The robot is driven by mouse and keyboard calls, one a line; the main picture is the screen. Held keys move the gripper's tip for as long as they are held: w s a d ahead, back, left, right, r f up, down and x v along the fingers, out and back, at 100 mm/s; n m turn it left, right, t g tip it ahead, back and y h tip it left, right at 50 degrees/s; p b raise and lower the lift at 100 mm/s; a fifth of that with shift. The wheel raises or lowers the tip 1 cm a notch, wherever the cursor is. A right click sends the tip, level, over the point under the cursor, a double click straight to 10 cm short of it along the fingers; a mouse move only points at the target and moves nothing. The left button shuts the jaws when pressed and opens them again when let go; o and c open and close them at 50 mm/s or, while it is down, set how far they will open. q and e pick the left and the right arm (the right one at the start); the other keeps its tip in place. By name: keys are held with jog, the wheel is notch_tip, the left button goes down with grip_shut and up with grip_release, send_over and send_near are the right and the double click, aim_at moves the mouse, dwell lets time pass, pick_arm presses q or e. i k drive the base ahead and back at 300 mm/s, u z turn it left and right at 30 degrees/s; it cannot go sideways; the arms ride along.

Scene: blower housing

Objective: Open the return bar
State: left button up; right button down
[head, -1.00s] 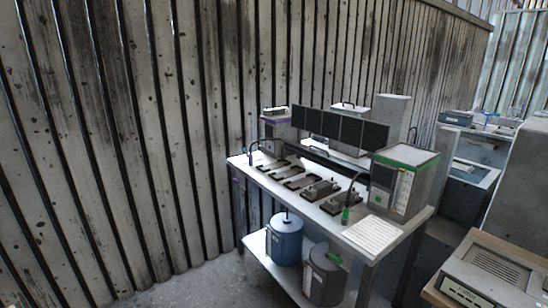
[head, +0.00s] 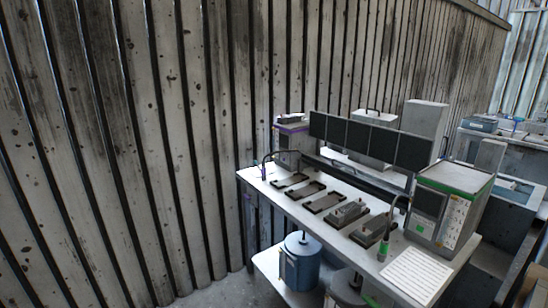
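I cannot pick out a return bar with certainty in the head view. A white workbench (head: 284,205) stands at the right of the picture, along the corrugated wall. Two dark flat trays (head: 307,190) lie in a row with two grey block-like fixtures (head: 347,214) on its top. A box with a green-edged top and a front screen (head: 452,204) stands at the bench's right end. A purple-trimmed box (head: 293,137) stands at its far left end. Neither of my grippers is in view.
A row of dark panels (head: 372,141) stands along the bench's back. A blue canister (head: 302,262) sits on the lower shelf. A white sheet (head: 416,272) lies near the right front corner. The corrugated wall (head: 120,150) fills the left. Grey floor shows at the bottom.

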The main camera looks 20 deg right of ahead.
aim_at(381, 192)
jog(key=u, duration=0.45)
jog(key=i, duration=1.95)
jog(key=z, duration=0.45)
jog(key=i, duration=0.9)
jog(key=z, duration=1.45)
jog(key=i, duration=0.6)
jog(key=z, duration=0.55)
